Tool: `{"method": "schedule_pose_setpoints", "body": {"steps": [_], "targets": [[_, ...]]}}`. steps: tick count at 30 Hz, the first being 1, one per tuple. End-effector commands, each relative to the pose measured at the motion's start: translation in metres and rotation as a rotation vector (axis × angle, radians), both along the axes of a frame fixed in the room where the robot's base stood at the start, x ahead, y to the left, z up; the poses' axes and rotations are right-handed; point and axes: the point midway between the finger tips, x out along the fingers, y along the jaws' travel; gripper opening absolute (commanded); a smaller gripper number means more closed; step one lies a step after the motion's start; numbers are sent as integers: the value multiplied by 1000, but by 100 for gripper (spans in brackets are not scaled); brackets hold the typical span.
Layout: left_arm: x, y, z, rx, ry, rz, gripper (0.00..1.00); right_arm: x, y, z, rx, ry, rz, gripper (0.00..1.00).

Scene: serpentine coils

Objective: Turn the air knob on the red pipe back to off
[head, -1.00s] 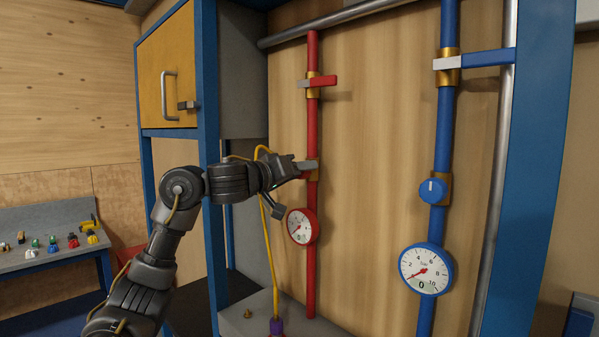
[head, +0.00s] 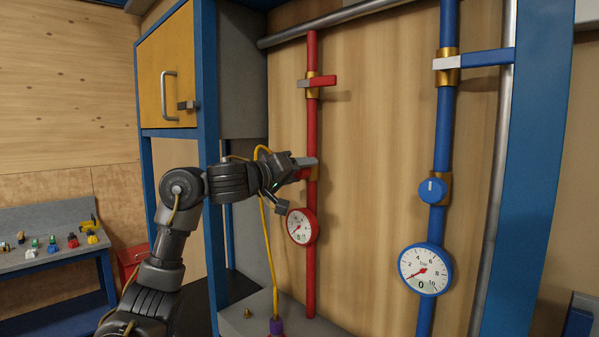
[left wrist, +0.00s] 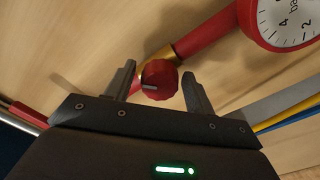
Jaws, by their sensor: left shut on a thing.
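The red pipe (head: 312,130) stands upright on the wooden wall panel. Its round red air knob (left wrist: 158,80) sits on a brass fitting and has a pale mark on its face. My left gripper (left wrist: 160,88) is shut on the knob, one finger on each side. In the head view the left gripper (head: 303,167) reaches the pipe from the left and hides most of the knob. A red-rimmed gauge (head: 301,227) sits on the pipe just below, its needle toward the lower left. My right gripper is not in view.
A red lever valve (head: 322,81) is above the knob. To the right, a blue pipe (head: 443,130) carries a blue knob (head: 432,190) and a gauge (head: 425,270). A yellow hose (head: 268,240) hangs near my left gripper, beside a blue cabinet post (head: 207,100).

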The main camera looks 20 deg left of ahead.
Motion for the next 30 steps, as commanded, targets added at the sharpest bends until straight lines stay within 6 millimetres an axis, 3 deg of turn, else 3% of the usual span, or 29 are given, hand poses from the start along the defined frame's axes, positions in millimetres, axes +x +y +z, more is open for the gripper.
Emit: {"method": "schedule_pose_setpoints", "body": {"steps": [1, 2, 11, 19, 30], "targets": [[2, -2, -2, -346, 121, -5, 22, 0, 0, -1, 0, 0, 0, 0], [2, -1, -1, -371, 129, -5, 22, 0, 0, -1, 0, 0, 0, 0], [2, -1, -2, -419, 147, -4, 22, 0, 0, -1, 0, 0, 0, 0], [2, -2, -2, -653, 231, -6, 23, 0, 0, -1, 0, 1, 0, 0], [3, -3, -3, -738, 263, -7, 23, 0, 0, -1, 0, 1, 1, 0]]}}
